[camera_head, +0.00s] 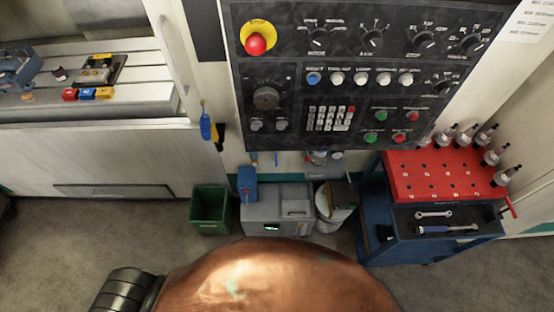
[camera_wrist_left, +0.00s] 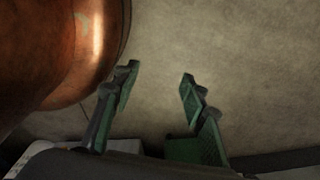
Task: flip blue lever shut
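On the machine bed at the left of the head view lies a small blue piece (camera_head: 87,94), between a red piece (camera_head: 70,95) and a yellow piece (camera_head: 104,93). I cannot tell whether it is the blue lever, or how it is set. A dark mould base (camera_head: 100,68) with a yellow top part sits just behind these pieces. My left gripper (camera_wrist_left: 157,80) shows only in the left wrist view. Its green-padded fingers are apart and empty, above bare grey floor. My right gripper is in neither view.
A blue vise (camera_head: 15,70) stands at the bed's far left. A blue-handled tool (camera_head: 206,125) hangs by the door edge. The control panel (camera_head: 345,75) fills the upper middle. A green bin (camera_head: 210,210) and a red-topped cart (camera_head: 440,175) stand below it.

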